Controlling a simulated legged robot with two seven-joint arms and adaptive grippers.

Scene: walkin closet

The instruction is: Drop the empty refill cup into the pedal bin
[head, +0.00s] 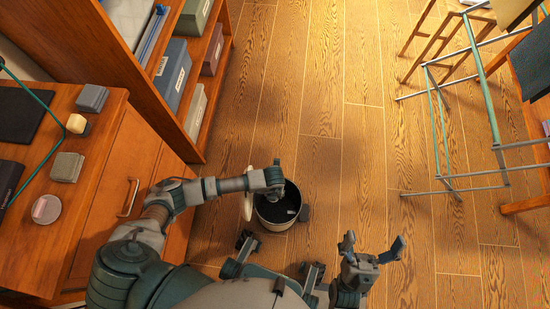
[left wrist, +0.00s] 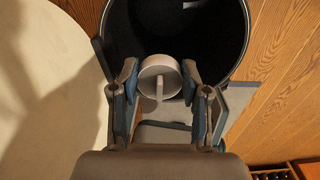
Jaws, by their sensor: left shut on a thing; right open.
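The pedal bin (head: 270,226) stands on the floor with its pale lid (head: 249,196) swung up on its left side. Its dark opening also fills the top of the left wrist view (left wrist: 160,25), with the pale lid on the left (left wrist: 45,85). My left gripper (head: 274,180) is over the far part of the bin. In the left wrist view it (left wrist: 160,88) is shut on a small grey round cup (left wrist: 168,72), held between the two fingertips above the opening. The cup is not clear in the head view. My right gripper (head: 373,248) is open and empty, right of the bin.
A wooden dresser (head: 105,190) with small items on top stands at the left, beside a shelf (head: 190,60) of boxes. A metal-framed rack (head: 440,120) stands at the right. The wooden floor (head: 350,110) between is clear.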

